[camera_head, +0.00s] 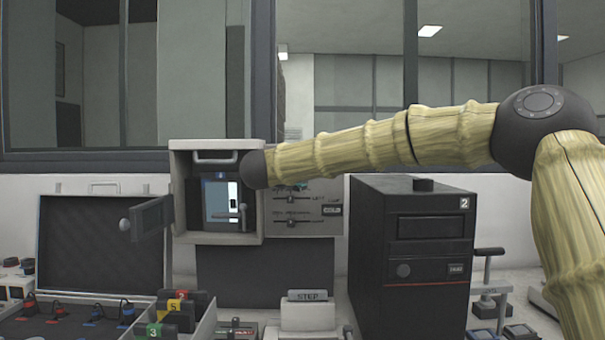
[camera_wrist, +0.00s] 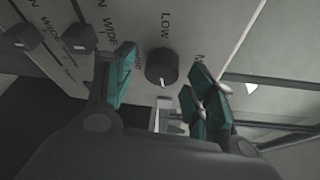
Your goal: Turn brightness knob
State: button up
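In the wrist view a round dark knob (camera_wrist: 161,68) with a pale pointer mark sits on a light grey panel (camera_wrist: 196,32). "LOW" is printed above it; other lettering beside it is partly hidden. My gripper (camera_wrist: 160,75) is open, with one teal finger to the left of the knob and the other to the right. Gaps show between the knob and both fingers. In the head view my arm reaches in from the right to the control panel (camera_head: 310,222) beside the open-fronted press box; the knob is hidden there.
Two more dark knobs (camera_wrist: 79,38) sit on the panel left of my gripper, near "WIDE" lettering. The press box (camera_head: 213,157) has its small door (camera_head: 150,217) open to the left. A black computer tower (camera_head: 413,270) stands right of the panel, below my arm.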

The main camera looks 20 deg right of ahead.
jog(key=shift+a+r, duration=0.1)
jog(key=shift+a, duration=0.05)
jog(key=v, duration=1.2)
